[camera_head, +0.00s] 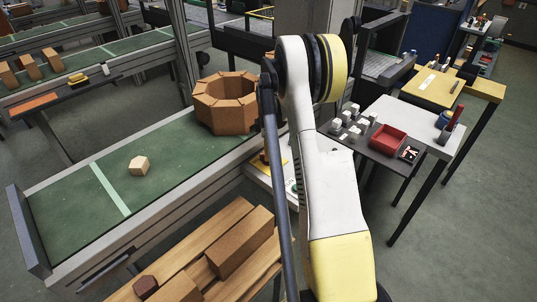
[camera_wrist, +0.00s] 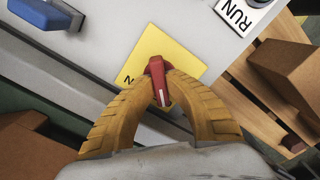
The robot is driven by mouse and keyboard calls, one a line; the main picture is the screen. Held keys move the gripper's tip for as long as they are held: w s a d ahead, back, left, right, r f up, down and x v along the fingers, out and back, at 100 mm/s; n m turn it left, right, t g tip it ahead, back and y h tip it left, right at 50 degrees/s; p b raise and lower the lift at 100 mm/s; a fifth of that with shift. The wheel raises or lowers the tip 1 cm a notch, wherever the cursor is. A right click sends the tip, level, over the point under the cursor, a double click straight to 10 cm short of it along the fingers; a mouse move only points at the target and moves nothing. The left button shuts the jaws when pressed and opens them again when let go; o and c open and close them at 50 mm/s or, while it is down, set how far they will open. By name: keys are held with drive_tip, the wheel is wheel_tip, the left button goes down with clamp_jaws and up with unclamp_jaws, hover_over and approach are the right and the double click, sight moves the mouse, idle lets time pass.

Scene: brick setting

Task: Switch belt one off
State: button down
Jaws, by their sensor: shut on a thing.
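A red switch handle (camera_wrist: 156,67) stands on a square yellow plate (camera_wrist: 160,50) on a pale panel (camera_wrist: 110,40) in the wrist view. A black letter N shows at the plate's lower left; the rest of its label is hidden. My gripper (camera_wrist: 160,92) has its two ribbed yellow fingers shut on the red handle, one on each side. A white line on the handle points toward my gripper. In the head view my arm hides most of the panel, and I cannot make out the gripper's hold there.
A RUN label (camera_wrist: 236,14) with a round knob and a blue part (camera_wrist: 45,14) sit near the plate. A green conveyor belt (camera_head: 75,215) carries a ring of brown blocks (camera_head: 225,103) and a small tan block (camera_head: 139,165). A wooden pallet with brown blocks (camera_head: 240,245) stands in front.

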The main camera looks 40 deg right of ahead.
drive_tip(key=c, duration=1.4)
unclamp_jaws()
drive_tip(key=shift+r, duration=0.1)
wheel_tip(320, 180, up, 12)
drive_tip(key=shift+f, duration=0.1)
